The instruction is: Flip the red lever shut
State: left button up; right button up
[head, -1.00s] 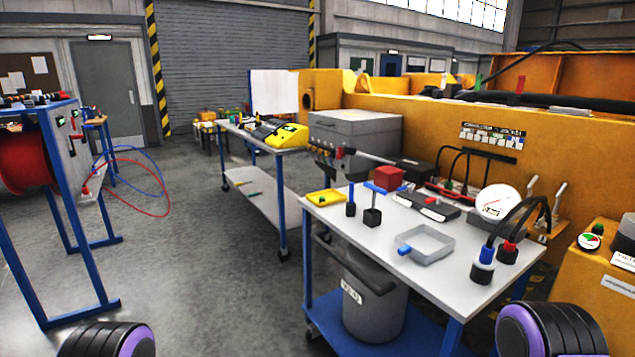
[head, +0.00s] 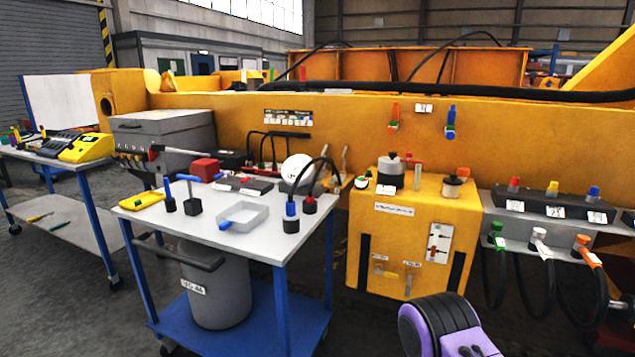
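A red lever (head: 394,112) stands upright on the face of the long yellow casting, above the yellow cabinet. Its lower end meets a small fitting with green and white on it. A blue lever (head: 451,118) stands upright to its right on the same face, with a small white label (head: 424,108) between them. Nothing blocks the red lever from view, but it is too small to tell whether it is open or shut. Neither of my grippers is in view; only a black and purple link of mine shows at the bottom.
The yellow cabinet (head: 414,222) juts out below the levers, with a pot and knobs on top. A white-topped cart (head: 170,218) with a tray, meter and plugs stands to its left. A hose shelf (head: 512,233) is on the right.

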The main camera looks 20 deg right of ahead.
aim_at(245, 180)
jog(key=z, duration=1.15)
jog(key=i, duration=0.85)
jog(key=u, duration=0.95)
jog(key=i, duration=0.4)
jog(key=u, duration=0.4)
